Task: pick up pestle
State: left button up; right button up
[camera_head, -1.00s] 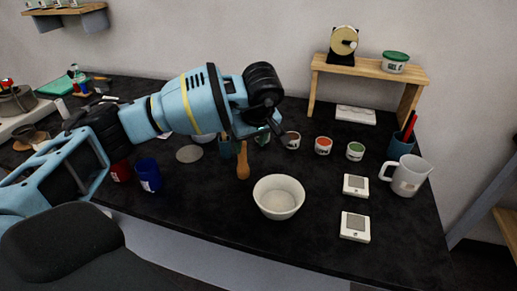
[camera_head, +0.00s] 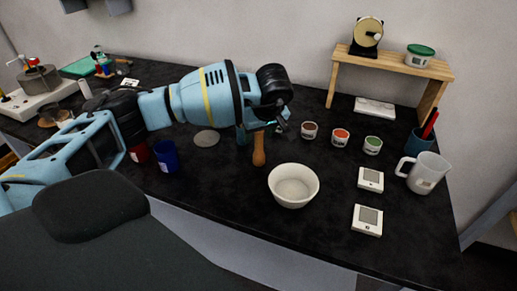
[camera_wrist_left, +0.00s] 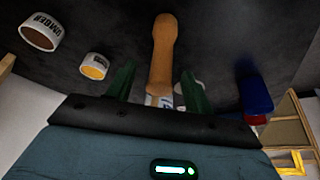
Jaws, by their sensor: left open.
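The pestle (camera_head: 259,150) is a tan wooden piece with a rounded end, on the dark table just left of the white bowl (camera_head: 293,186). My left gripper (camera_head: 262,128) is above and behind the pestle's visible end, and is open. In the left wrist view, the pestle (camera_wrist_left: 163,48) stretches out from between the two green fingers of my left gripper (camera_wrist_left: 157,78), with a gap on each side. I cannot tell whether a finger touches it. My right gripper is not in view.
Small pigment tubs (camera_head: 341,137) stand right of the gripper. The front of the table is clear.

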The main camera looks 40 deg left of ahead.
pick_arm(q)
jog(key=shift+x, duration=1.25)
jog(key=c, duration=1.1)
jog(key=shift+r, duration=0.1)
notch_tip(320, 180, up, 10)
jog(key=shift+f, duration=0.1)
